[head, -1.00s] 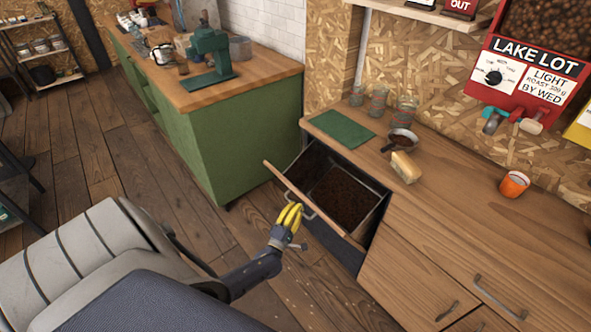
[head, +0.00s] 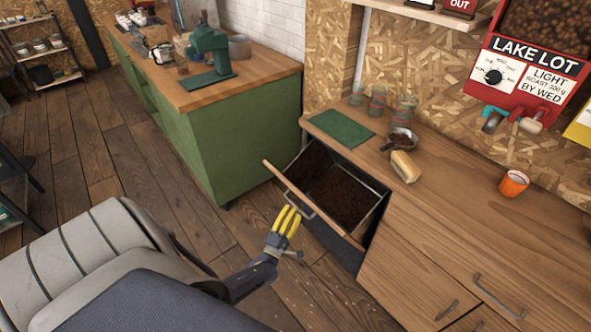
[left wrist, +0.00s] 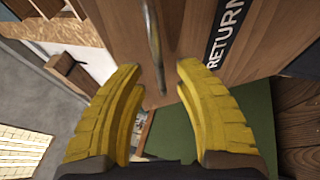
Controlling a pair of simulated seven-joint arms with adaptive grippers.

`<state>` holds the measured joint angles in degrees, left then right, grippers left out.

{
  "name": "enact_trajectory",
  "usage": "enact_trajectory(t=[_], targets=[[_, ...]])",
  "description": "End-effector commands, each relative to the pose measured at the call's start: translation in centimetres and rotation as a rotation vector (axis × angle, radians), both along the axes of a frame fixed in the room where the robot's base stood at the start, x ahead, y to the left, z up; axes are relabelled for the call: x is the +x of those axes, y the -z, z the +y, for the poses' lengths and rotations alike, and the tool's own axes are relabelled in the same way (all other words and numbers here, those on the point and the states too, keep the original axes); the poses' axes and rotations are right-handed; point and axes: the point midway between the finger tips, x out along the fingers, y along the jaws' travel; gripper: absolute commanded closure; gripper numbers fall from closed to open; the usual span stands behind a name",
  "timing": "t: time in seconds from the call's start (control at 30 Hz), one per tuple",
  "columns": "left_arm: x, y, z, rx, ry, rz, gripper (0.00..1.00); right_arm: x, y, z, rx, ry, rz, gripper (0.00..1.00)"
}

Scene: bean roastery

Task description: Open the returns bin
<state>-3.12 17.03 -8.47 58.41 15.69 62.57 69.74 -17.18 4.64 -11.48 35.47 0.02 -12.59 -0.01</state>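The returns bin (head: 268,168) is a tilt-out wooden front in the counter, leaning open at the top. Dark brown beans or grounds (head: 343,196) fill its inside. A metal bar handle (head: 299,206) is on its front and also shows in the left wrist view (left wrist: 154,45), beside a dark label (left wrist: 229,35) reading "RETURN". My left gripper (head: 287,212), with yellow fingers, is just in front of the handle. In the left wrist view its fingers (left wrist: 157,72) are apart, with the handle's end between or just beyond the tips. My right gripper is not in view.
The counter above holds a green mat (head: 342,129), jars, a pan (head: 399,140), a brush (head: 405,166) and an orange cup (head: 513,184). A green cabinet (head: 236,145) stands left of the bin. The wooden floor in front is clear.

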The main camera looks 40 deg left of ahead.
Motion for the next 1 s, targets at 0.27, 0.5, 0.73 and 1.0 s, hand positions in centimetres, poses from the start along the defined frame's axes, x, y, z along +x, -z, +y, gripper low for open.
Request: enact_trajectory(t=[0.27,0.5,0.73,1.0], targets=[[-4.7,1.5,-1.0,0.001,0.001,0.002,0.68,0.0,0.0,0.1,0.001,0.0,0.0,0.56],[-7.3,2.3,-1.6,-0.001,0.0,0.0,0.68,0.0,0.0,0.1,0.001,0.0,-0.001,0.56],[-8.3,2.6,-1.9,-0.001,0.0,0.0,0.68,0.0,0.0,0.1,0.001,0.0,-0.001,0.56],[-8.4,2.6,-1.9,-0.001,0.0,0.0,0.68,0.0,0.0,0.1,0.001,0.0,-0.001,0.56]])
